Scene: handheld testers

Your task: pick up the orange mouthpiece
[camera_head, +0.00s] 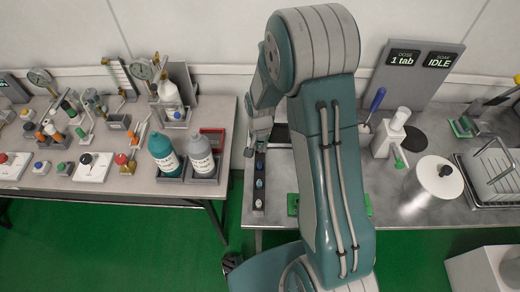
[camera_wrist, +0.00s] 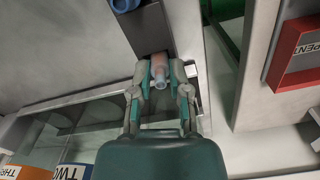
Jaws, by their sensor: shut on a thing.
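The orange mouthpiece (camera_wrist: 158,65), a small pale-orange tube, sits between my fingertips in the wrist view. My gripper (camera_wrist: 161,75) is shut on it, with one finger on each side. It is at the end of a dark narrow rack (camera_wrist: 153,30); I cannot tell whether it is still seated there. A blue mouthpiece (camera_wrist: 124,4) shows farther along the rack. In the head view my gripper (camera_head: 251,148) is at the rack's far end, and the orange mouthpiece is hidden there. Blue and grey pieces (camera_head: 259,183) stand in the nearer part of the rack.
The rack lies along the left edge of the right bench (camera_head: 283,180). A gap separates it from the left table (camera_head: 215,125), which holds a teal bottle (camera_head: 163,152), a grey bottle (camera_head: 201,155) and a red tray (camera_wrist: 297,55). A steel pot (camera_head: 433,188) stands to the right.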

